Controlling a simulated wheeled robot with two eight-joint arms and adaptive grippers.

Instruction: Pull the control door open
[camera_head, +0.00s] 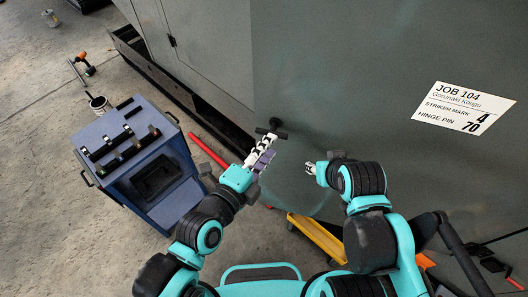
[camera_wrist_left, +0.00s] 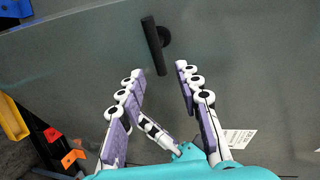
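The control door appears to be the large grey-green panel (camera_head: 370,60) with a black T-shaped handle (camera_head: 272,131) near its lower left edge. It looks shut. In the left wrist view the handle (camera_wrist_left: 153,46) stands out from the panel, its bar slightly tilted. My left gripper (camera_head: 264,150) is close to the handle; in the left wrist view its fingers (camera_wrist_left: 160,70) are spread and empty, with the tips just short of the bar's near end. My right gripper (camera_head: 311,168) is in front of the panel, to the right of the handle; its fingers are too small to read.
A white label (camera_head: 464,108) reading JOB 104 is on the panel. A blue tool cart (camera_head: 150,200) stands on the left. A yellow item (camera_head: 318,238) lies at the panel's foot.

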